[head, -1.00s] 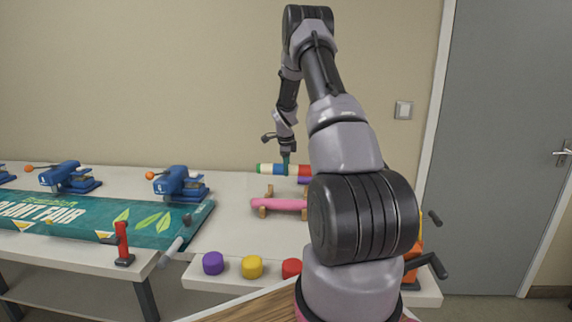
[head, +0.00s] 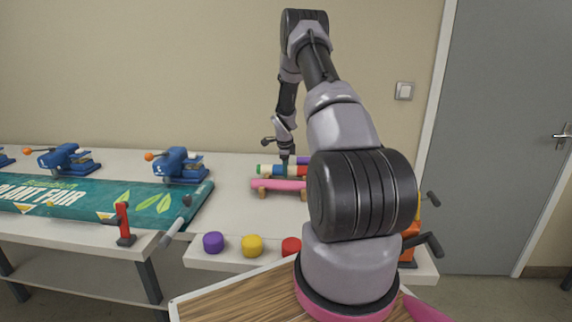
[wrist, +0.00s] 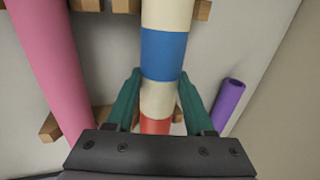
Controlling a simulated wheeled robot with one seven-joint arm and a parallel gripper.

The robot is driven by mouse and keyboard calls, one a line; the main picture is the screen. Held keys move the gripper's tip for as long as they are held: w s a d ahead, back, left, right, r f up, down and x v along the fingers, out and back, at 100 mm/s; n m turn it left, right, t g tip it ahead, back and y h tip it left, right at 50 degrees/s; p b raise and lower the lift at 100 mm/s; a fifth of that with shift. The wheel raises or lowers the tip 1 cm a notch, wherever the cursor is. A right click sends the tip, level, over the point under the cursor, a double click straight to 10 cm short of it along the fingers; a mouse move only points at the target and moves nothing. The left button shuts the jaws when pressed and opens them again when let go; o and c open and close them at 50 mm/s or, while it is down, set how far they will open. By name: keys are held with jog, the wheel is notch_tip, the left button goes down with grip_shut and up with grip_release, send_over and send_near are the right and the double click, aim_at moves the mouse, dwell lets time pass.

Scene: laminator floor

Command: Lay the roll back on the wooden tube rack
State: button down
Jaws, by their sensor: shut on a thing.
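A striped roll (head: 270,170) in green, cream, blue and red lies level behind the pink roll in the head view. My gripper (head: 284,160) is shut on it from above. In the wrist view my gripper's (wrist: 160,85) green fingers press on both sides of the roll's (wrist: 165,55) cream band. The wooden tube rack (head: 263,191) is low and carries the pink roll (head: 272,184). In the wrist view the rack's blocks (wrist: 202,10) stand on both sides of the striped roll's far part. I cannot tell whether the roll touches the rack.
A purple tube (wrist: 228,98) lies to the right of the striped roll in the wrist view. Purple (head: 213,242), yellow (head: 252,245) and red (head: 291,246) knobs line the front. A teal banner (head: 90,203) and blue clamps (head: 178,165) are to the left. The wall is behind.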

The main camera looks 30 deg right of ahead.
jog(key=shift+f, duration=0.25)
jog(key=shift+c, duration=1)
grip_release()
jog(key=v, duration=1.1)
